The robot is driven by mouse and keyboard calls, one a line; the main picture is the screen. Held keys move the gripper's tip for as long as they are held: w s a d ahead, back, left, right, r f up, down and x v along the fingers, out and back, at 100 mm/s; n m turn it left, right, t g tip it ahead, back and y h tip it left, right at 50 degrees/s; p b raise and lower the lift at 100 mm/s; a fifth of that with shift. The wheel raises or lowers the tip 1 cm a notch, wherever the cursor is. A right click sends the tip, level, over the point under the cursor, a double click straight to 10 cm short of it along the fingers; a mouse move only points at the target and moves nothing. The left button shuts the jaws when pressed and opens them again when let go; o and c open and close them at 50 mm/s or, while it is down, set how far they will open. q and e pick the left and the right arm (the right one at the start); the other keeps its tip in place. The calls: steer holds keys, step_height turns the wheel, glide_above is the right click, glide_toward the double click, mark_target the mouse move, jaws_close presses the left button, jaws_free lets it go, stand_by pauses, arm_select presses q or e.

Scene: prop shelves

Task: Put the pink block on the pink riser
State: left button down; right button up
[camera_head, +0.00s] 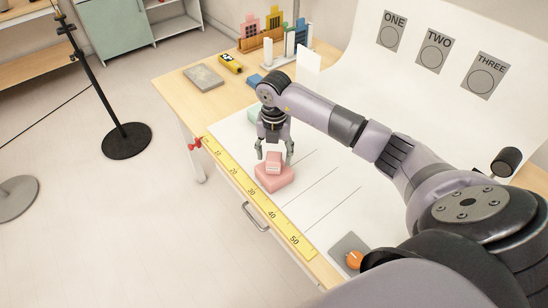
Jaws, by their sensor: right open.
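The pink block (273,167) sits on top of the pink riser (272,183), which rests on the white sheet near the table's front edge. The block looks slightly turned relative to the riser. My right gripper (274,158) is open just above and around the block, one finger on each side. I cannot tell whether the fingers touch the block. My left gripper is not in view.
A yellow ruler (256,196) lies along the table's front edge. A pale green block (254,113) stands partly hidden behind my right gripper. A grey plate (203,77), a yellow tape (230,63) and an orange knob (354,259) also lie on the table.

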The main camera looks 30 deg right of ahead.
mark_target(274, 157)
step_height(274, 157, up, 10)
steer(key=b, duration=0.2)
steer(key=shift+r, duration=0.15)
